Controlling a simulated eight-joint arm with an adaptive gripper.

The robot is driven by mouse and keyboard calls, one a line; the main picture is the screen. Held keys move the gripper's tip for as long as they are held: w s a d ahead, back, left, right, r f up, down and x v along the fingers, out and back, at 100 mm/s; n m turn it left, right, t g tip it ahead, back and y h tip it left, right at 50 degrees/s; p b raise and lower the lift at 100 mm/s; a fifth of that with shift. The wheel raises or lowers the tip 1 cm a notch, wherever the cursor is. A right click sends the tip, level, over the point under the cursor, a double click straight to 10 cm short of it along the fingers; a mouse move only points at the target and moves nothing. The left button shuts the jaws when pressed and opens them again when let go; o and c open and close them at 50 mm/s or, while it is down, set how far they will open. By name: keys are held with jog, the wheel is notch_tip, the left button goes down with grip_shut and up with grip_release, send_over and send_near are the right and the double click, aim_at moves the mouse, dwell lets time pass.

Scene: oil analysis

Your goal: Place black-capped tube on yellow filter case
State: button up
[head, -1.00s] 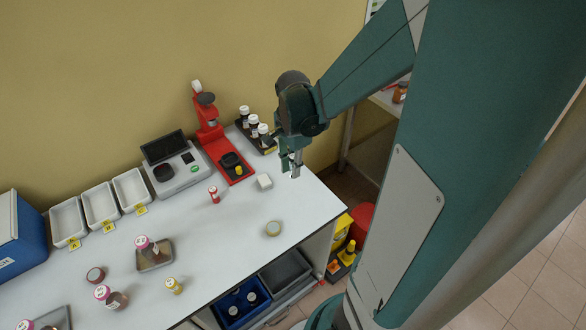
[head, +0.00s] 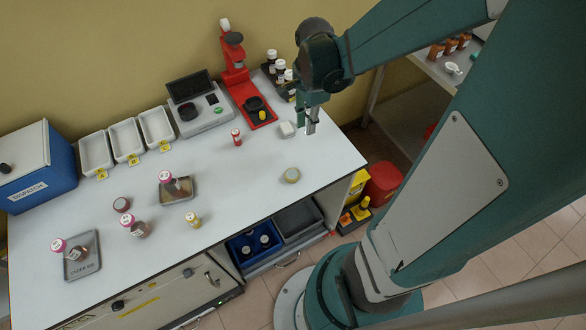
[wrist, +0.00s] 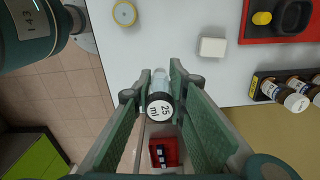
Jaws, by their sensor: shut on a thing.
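My gripper (head: 309,122) hangs over the right end of the white bench. In the wrist view my gripper (wrist: 160,90) is shut on a clear tube (wrist: 161,80) with a black-rimmed cap (wrist: 160,108) whose white top reads "25 ml". The cap points toward the wrist camera, and the tube's far end is over or past the bench edge. The round yellow filter case (head: 291,174) lies flat on the bench, below and left of my gripper in the head view. It also shows in the wrist view (wrist: 124,13), apart from the tube, with its top clear.
A small white box (head: 288,130) lies close to my gripper. A red press (head: 240,80) and a rack of white-capped bottles (head: 278,72) stand behind. Bench around the case is clear.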

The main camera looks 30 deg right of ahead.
jog(key=r+m+p, duration=0.1)
jog(key=r, duration=0.1)
send_over(292, 174)
jog(key=shift+a+f, duration=0.1)
jog(key=shift+f, duration=0.05)
jog(key=shift+f, duration=0.15)
jog(key=shift+w+f+b, duration=0.1)
jog(key=shift+f+b, duration=0.5)
jog(key=shift+f, duration=2.4)
jog(key=shift+f+b, duration=0.35)
jog(key=shift+f, duration=1.5)
jog(key=shift+f, duration=0.15)
jog(key=o, duration=0.8)
